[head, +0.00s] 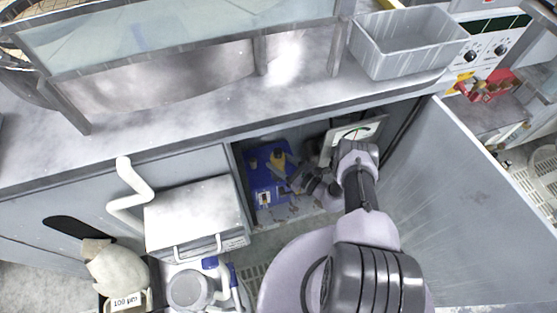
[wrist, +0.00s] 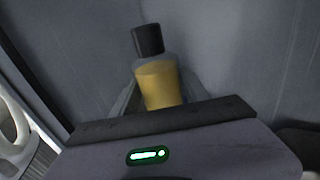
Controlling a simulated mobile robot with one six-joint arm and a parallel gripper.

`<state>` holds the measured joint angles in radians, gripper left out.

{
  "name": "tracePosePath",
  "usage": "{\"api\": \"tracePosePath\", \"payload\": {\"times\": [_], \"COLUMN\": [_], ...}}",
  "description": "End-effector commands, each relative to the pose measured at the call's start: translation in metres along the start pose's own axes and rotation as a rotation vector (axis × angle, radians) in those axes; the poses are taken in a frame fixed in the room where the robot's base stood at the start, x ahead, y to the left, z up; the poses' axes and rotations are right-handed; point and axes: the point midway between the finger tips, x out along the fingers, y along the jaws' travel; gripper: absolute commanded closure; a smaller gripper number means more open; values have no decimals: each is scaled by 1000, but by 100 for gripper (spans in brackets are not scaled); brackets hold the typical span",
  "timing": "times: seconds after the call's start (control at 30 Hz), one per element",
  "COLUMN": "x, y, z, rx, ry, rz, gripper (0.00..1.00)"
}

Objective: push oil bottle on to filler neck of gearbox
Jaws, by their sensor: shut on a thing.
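The oil bottle (wrist: 160,84) has an amber body and a black end, which points up and away in the wrist view. My gripper (head: 291,176) is shut on it, with grey fingers on both sides of the body. In the head view the yellow bottle (head: 279,158) shows small over the blue gearbox (head: 262,186), inside the open cabinet. The filler neck cannot be made out, so I cannot tell whether the bottle touches it.
The cabinet door (head: 460,200) stands open at right. A gauge panel (head: 352,135) is close behind my arm. A white box (head: 195,215) and pipe (head: 127,190) stand left of the opening. A grey tray (head: 408,42) sits on the counter above.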

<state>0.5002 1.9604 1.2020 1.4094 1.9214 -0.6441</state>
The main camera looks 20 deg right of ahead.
Motion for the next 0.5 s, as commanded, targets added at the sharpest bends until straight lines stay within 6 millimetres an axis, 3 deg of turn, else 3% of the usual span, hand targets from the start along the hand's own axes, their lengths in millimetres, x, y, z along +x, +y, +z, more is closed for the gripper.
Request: {"api": "tracePosePath", "payload": {"times": [0.5], "x": [0], "y": [0], "z": [-13], "rx": [0], "ry": [0], "rz": [-1], "gripper": [100]}}
